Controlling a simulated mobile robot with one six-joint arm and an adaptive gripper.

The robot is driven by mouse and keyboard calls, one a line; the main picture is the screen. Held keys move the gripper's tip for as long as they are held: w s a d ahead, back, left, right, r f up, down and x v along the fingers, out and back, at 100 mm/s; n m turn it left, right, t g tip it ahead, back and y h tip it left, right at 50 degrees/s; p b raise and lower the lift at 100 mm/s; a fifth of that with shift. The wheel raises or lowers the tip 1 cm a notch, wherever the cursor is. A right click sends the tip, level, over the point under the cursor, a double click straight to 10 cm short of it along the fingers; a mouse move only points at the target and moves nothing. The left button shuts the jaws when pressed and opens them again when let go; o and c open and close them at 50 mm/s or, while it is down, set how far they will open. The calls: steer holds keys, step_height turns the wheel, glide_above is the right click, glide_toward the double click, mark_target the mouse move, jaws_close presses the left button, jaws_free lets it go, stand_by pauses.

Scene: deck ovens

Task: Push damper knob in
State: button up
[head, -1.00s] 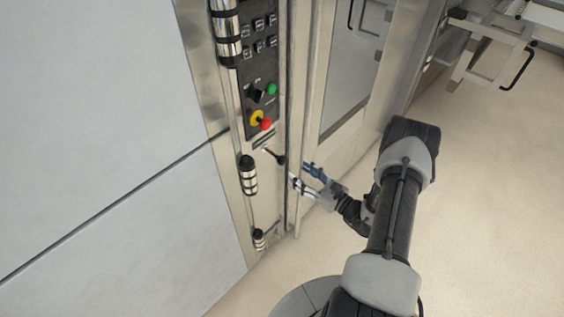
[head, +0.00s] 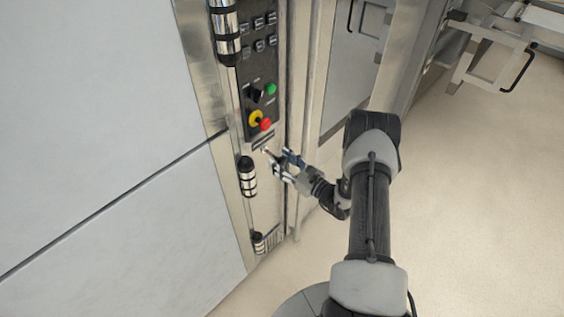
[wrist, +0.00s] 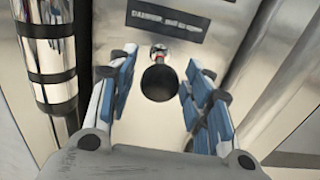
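The damper knob (wrist: 160,83) is a round black ball on a short metal rod in the wrist view. It comes out of the steel panel below a small dark label plate (wrist: 168,18). My gripper (wrist: 160,82) is open, with one blue-padded finger on each side of the knob and a visible gap to both. In the head view my gripper (head: 279,162) is at the panel just below the label, and its fingers mostly hide the knob.
Above the knob is the control panel (head: 258,75) with a yellow-ringed red button (head: 265,125) and a green button (head: 271,88). A black-and-chrome hinge (head: 248,177) stands close on the left. Open floor (head: 480,200) lies to the right.

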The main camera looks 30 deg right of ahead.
jaws_close()
stand_by(0.3)
steer(key=b+x, duration=0.1)
steer(key=x, duration=0.1)
steer(key=shift+w+a, duration=0.15)
steer(key=shift+w, duration=0.15)
steer(key=shift+o, duration=1.1)
jaws_free()
steer(key=shift+s, duration=0.1)
steer(key=v, duration=1.2)
